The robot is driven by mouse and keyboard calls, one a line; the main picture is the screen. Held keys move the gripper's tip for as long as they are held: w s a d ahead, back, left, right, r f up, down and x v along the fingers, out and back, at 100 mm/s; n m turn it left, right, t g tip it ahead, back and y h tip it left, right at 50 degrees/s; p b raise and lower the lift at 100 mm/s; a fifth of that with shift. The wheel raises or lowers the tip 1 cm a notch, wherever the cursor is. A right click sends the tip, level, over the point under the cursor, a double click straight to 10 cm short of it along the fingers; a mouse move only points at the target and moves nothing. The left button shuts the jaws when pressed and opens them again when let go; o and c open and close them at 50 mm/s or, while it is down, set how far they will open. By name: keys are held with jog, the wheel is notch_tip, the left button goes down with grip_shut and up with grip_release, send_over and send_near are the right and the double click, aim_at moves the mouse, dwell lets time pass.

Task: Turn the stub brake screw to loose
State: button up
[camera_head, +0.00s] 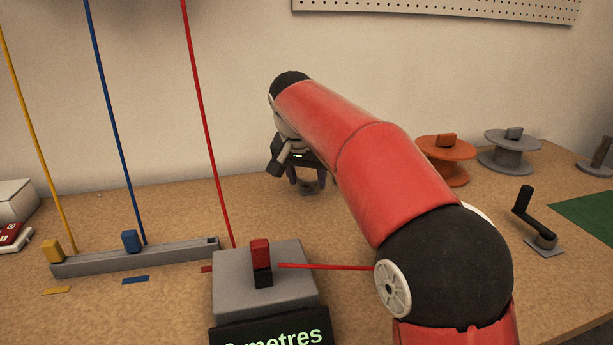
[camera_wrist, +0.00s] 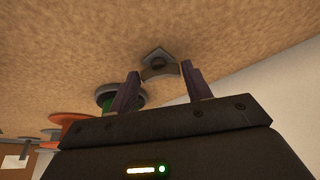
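My gripper (camera_head: 307,180) is at the back of the bench in front of the wall. In the wrist view my gripper (camera_wrist: 160,72) is open, with two purplish fingers apart and nothing held. A small grey plate with a dark round knob (camera_wrist: 157,62) lies on the bench just beyond the fingertips, roughly in line with the gap between them. It looks like the stub brake screw, but no label shows. In the head view it is mostly hidden by the fingers and hard to make out.
An orange spool (camera_head: 444,165) and a grey spool (camera_head: 511,152) stand at the back right. A black crank (camera_head: 533,218) stands in front of them. A red cord (camera_head: 210,130) rises from the bench to the left.

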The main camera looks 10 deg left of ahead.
jog(key=c, duration=0.6)
jog(key=shift+o, duration=0.2)
jog(key=shift+n, duration=0.3)
jog(key=n, duration=0.1)
jog(key=n+y+p, duration=0.1)
jog(key=n, duration=0.1)
jog(key=shift+d+r, duration=0.1)
jog(key=shift+d, duration=0.1)
jog(key=shift+n+y+p, duration=0.7)
jog(key=shift+n, duration=0.5)
jog(key=o, duration=1)
